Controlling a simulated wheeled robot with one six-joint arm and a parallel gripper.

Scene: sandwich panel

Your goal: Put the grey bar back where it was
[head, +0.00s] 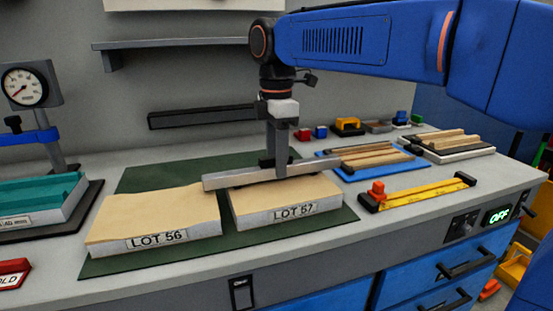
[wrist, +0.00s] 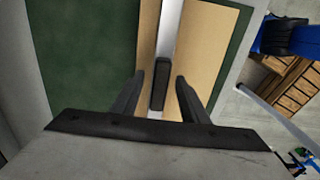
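The grey bar (head: 232,180) lies across the tan top of the LOT 57 panel (head: 285,203), and its left end reaches over the right edge of the LOT 56 panel (head: 155,212). In the wrist view the bar (wrist: 171,28) is a pale strip with a black upright grip (wrist: 160,85) on it. My gripper (head: 275,168) is down at the bar's middle. In the wrist view my gripper (wrist: 158,90) is open, one finger on each side of the black grip, with gaps showing. Whether the bar touches both panels is unclear.
Both panels lie on a green mat (head: 330,218). A dark ledge (head: 200,117) is on the wall behind. A yellow level (head: 418,194), wood strips on a blue tray (head: 380,170) and small coloured blocks stand right. A gauge stand (head: 48,130) is left.

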